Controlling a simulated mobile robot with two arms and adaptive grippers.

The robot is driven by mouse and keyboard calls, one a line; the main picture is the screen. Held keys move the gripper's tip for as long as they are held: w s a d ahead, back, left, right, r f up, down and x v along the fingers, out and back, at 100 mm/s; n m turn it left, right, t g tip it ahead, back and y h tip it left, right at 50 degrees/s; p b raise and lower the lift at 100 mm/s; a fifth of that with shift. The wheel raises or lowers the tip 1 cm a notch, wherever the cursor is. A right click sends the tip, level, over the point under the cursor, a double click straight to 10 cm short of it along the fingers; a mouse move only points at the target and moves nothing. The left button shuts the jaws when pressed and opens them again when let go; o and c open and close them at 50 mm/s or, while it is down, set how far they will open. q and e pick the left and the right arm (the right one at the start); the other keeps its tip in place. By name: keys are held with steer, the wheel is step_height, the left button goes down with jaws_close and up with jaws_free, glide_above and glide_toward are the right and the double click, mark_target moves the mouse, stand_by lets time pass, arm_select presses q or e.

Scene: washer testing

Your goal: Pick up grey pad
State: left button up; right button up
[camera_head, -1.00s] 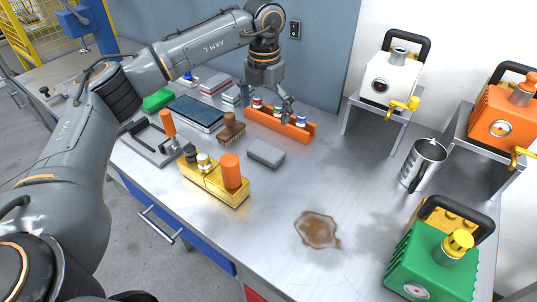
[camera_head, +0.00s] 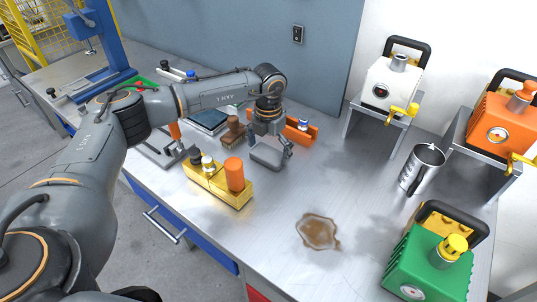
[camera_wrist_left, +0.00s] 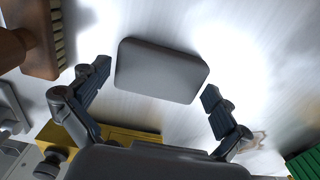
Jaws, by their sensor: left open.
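The grey pad (camera_head: 266,156) lies flat on the metal workbench, a rounded rectangular block. In the left wrist view the pad (camera_wrist_left: 160,71) is upper middle, just beyond and between the open fingertips, with neither finger seen touching it. My left gripper (camera_head: 270,160) is open above the pad in the head view, and its two dark fingers (camera_wrist_left: 156,90) spread to either side in the wrist view. The gripper hides part of the pad in the head view. My right gripper is not in view.
A wooden brush (camera_head: 233,133) stands close left of the pad. A yellow block with an orange cylinder (camera_head: 234,175) is in front. An orange holder (camera_head: 303,134) is behind. A brown spill (camera_head: 317,231), a metal jug (camera_head: 421,168) and a green machine (camera_head: 432,262) are to the right.

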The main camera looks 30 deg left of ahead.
mark_target(268, 153)
arm_select(q)
steer(key=shift+c, duration=0.2)
steer(key=c, duration=0.6)
steer(key=shift+o, duration=0.2)
step_height(268, 153, up, 10)
steer(key=b, duration=0.1)
steer(key=o, duration=0.3)
steer(key=c, duration=0.4)
